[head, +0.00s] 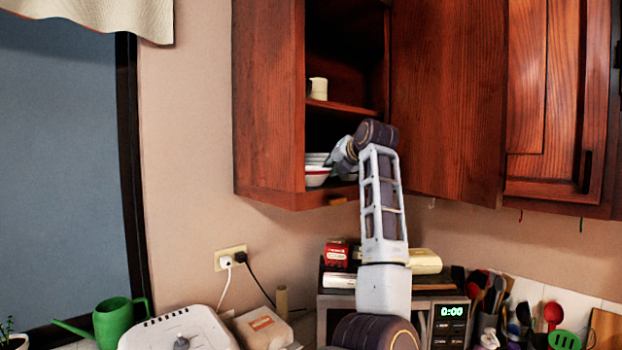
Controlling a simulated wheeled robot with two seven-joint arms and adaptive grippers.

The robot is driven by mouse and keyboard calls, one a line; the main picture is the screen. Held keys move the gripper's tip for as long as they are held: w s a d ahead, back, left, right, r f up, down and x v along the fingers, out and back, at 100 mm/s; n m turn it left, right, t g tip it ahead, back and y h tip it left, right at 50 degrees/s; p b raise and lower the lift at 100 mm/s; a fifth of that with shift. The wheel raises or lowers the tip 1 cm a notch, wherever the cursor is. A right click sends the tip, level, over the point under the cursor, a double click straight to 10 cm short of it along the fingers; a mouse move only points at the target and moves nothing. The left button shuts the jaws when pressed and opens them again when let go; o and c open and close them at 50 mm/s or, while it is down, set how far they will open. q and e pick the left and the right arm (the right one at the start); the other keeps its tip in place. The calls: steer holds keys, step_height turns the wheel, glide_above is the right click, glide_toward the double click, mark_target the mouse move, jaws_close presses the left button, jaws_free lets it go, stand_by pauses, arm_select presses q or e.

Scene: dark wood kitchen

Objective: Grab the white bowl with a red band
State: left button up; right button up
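The white bowl with a red band (316,178) is on the lower shelf of the open wall cupboard, at the left front. White dishes are stacked just above or behind it. My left arm rises from the bottom of the head view into the cupboard opening. My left gripper (341,158) is inside the cupboard, just right of the bowl. Its fingers are small and partly hidden by my wrist, so I cannot tell whether they are open or touch the bowl. My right gripper is not in view.
A cream mug (318,88) stands on the upper shelf. The open cupboard door (448,100) is close to the right of my arm. Below are a microwave (450,322) with packages on top, several utensils and a green watering can (112,322).

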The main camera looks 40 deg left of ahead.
arm_select(q)
jaws_close()
steer(key=shift+r, duration=0.15)
steer(key=shift+d+r+b, duration=0.2)
steer(key=shift+r+b, duration=0.05)
steer(key=shift+b, duration=0.15)
steer(key=shift+r, duration=3.25)
steer(key=s+d+b, duration=0.4)
steer(key=d+b, duration=0.1)
steer(key=d, duration=1.4)
steer(key=shift+s, duration=0.2)
steer(key=shift+f, duration=0.1)
